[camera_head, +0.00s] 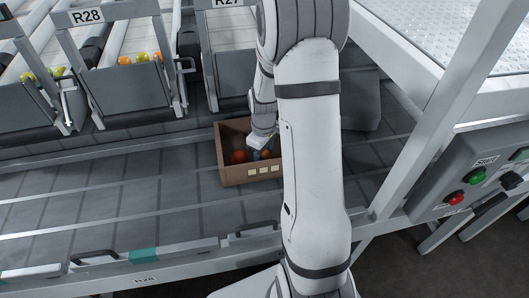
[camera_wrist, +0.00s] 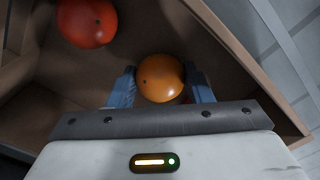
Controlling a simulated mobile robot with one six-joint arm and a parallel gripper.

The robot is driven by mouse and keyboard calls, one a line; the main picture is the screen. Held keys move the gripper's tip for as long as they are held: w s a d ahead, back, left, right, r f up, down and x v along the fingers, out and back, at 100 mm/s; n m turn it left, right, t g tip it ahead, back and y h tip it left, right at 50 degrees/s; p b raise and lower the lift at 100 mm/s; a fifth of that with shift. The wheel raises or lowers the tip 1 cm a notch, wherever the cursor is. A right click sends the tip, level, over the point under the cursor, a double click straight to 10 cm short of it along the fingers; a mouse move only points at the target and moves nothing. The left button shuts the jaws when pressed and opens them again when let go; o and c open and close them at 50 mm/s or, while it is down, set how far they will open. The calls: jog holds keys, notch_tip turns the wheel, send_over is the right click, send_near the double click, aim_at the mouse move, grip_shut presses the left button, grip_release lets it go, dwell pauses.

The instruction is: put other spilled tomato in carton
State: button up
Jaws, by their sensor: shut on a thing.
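A brown carton (camera_head: 252,176) stands on the grey belt in the head view. Its brown walls and floor also show in the wrist view (camera_wrist: 225,40). My gripper (camera_wrist: 162,84) is inside the carton, with its blue fingers shut on an orange tomato (camera_wrist: 160,78). A red tomato (camera_wrist: 86,22) lies on the carton floor beside it, apart from the fingers. In the head view the red tomato (camera_head: 238,157) shows near the left wall. My arm hides the right part of the carton. A bit of red shows beneath the held tomato, too small to identify.
Grey chutes marked R28 (camera_head: 88,16) stand behind the belt, with orange tomatoes (camera_head: 133,59) and yellow-green ones (camera_head: 42,75). A control panel (camera_head: 470,185) with red and green buttons is at the right. The belt (camera_head: 110,205) left of the carton is clear.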

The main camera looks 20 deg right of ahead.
jog(key=shift+f, duration=0.25)
jog(key=o, duration=0.8)
jog(key=shift+c, duration=0.5)
jog(key=shift+c, duration=1)
jog(key=shift+r+p, duration=2.55)
jog(key=shift+r, duration=1)
